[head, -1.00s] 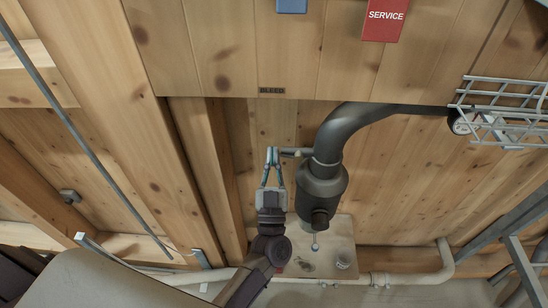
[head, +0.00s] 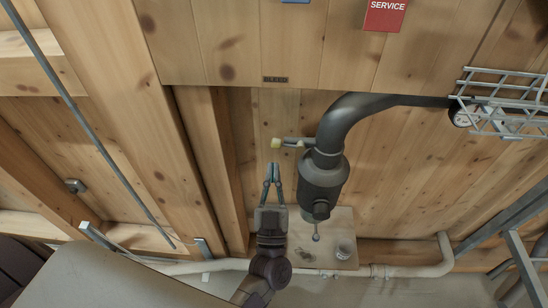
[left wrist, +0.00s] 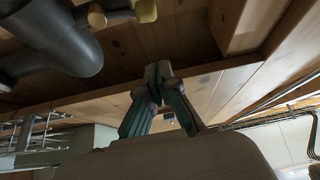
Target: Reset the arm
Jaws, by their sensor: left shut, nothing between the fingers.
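My left gripper (head: 275,168) is shut and empty in the head view, its fingertips together. It is just below a small side valve with a yellow-tipped handle (head: 276,143), apart from it. The valve sticks out to the left from a dark grey pipe and canister (head: 323,180). In the left wrist view the gripper's fingers (left wrist: 155,75) meet at the tips, and the yellow tip (left wrist: 146,10) shows at the top, clear of them. My right gripper is in neither view.
A wire basket (head: 505,105) with a gauge (head: 463,117) is at the right. A red SERVICE sign (head: 385,16) and a BLEED label (head: 275,79) are on the wood wall.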

